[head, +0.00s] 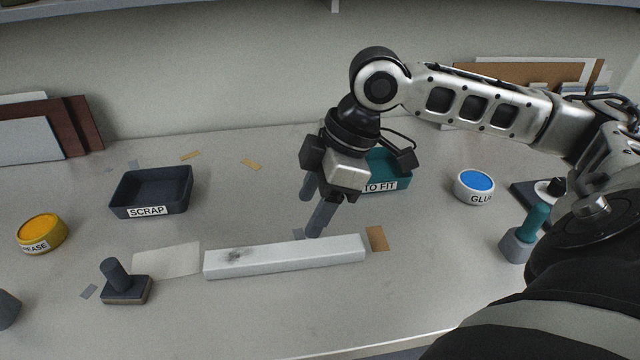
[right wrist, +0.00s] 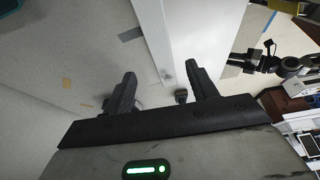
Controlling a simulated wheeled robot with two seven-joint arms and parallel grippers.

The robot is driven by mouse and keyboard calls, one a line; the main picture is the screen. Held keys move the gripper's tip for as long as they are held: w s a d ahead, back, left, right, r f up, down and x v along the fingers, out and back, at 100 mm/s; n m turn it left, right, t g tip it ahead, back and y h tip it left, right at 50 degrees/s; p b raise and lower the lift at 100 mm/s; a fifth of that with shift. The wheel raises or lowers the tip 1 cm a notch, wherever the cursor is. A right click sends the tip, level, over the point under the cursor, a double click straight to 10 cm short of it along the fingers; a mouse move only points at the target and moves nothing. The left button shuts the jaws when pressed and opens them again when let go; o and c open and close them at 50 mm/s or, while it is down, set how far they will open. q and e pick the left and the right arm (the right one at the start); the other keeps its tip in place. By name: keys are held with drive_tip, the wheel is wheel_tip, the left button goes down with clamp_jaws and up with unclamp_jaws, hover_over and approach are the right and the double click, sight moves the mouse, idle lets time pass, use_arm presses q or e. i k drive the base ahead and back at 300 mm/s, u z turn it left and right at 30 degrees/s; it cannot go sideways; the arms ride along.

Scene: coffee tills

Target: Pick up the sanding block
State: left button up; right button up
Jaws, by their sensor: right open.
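The sanding block (head: 126,288), a dark block with an upright round handle and a tan underside, stands on the bench at the front left in the head view. My right gripper (head: 311,214) is open and empty. It points down above the back edge of a long white bar (head: 285,258), well to the right of the block and apart from it. In the right wrist view my right gripper's two fingers (right wrist: 160,71) are spread, with the white bar (right wrist: 170,40) beyond them. A small dark thing (right wrist: 181,96) between the fingers is too unclear to name. My left gripper is not in view.
A black SCRAP tray (head: 150,190) and a yellow tin (head: 41,233) stand on the left. A teal TO FIT tray (head: 388,170) is behind my right gripper. The bench front is mostly clear.

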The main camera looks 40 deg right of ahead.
sight(122, 288)
drive_tip(key=k, duration=1)
